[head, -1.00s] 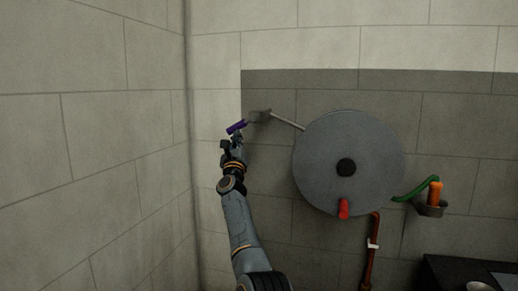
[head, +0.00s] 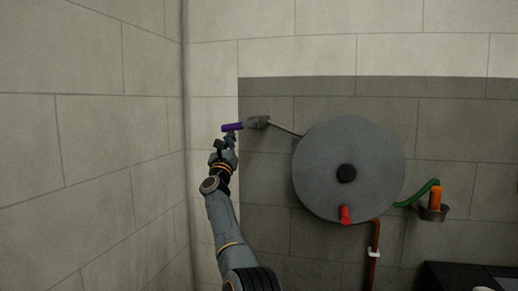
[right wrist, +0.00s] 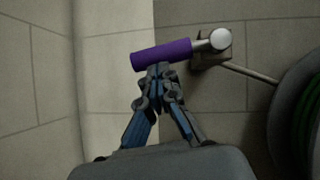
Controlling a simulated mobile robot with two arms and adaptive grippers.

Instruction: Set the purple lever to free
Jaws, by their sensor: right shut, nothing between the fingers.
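The purple lever (head: 232,127) sticks out to the left from a grey valve body (head: 258,122) on the wall. It lies nearly level in the head view. In the right wrist view the purple lever (right wrist: 162,55) runs from a pale round pivot (right wrist: 220,39) down slightly to the left. My right gripper (head: 231,139) is just below the lever. In the wrist view the closed fingertips of the right gripper (right wrist: 158,70) meet the lower edge of the handle, with nothing between them. They look touching or very close. My left gripper is not in view.
A pipe (head: 285,129) joins the valve to a large grey disc (head: 325,160) with a red handle (head: 345,215) at its bottom. A green hose (head: 418,193) and an orange-handled part (head: 436,197) sit to the right. A side wall (head: 90,150) stands at left.

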